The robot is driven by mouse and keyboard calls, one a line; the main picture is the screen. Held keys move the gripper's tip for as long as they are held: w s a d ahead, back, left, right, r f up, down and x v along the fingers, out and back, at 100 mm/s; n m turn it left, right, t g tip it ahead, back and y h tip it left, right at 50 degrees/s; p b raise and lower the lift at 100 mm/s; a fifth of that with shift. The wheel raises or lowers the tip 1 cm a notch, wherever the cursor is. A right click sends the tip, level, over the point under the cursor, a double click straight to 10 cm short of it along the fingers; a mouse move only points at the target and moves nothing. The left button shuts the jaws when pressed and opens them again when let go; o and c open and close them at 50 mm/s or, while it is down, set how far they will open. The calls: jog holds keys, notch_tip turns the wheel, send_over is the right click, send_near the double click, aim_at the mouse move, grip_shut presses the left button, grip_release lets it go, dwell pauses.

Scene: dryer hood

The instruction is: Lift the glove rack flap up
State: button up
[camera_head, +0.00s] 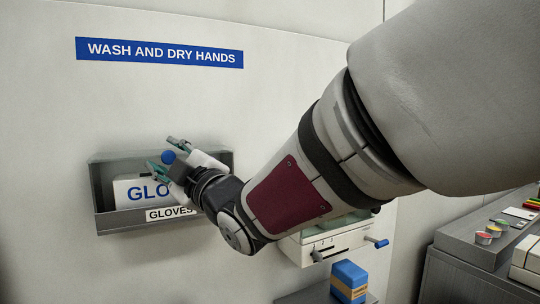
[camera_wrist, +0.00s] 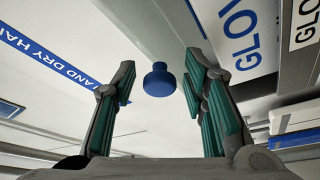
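The grey glove rack (camera_head: 104,222) hangs on the wall at left in the head view, with a white glove box (camera_head: 128,190) inside. A round blue knob (camera_head: 168,157) shows at its upper front. In the wrist view the blue knob (camera_wrist: 159,80) stands out from a pale grey-green panel (camera_wrist: 155,28), which looks like the rack's flap. My gripper (camera_head: 163,152) is at the rack's upper front. Its green-padded fingers (camera_wrist: 160,78) are spread on either side of the knob in the wrist view, with gaps showing on both sides. My arm hides the rack's right part.
A blue "WASH AND DRY HANDS" sign (camera_head: 160,52) is above the rack. A white unit with levers (camera_head: 328,242) stands right of the rack, partly behind my arm, with a blue box (camera_head: 348,281) below. A grey counter (camera_head: 470,242) is at right.

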grip_shut()
jog(key=shift+r, duration=0.15)
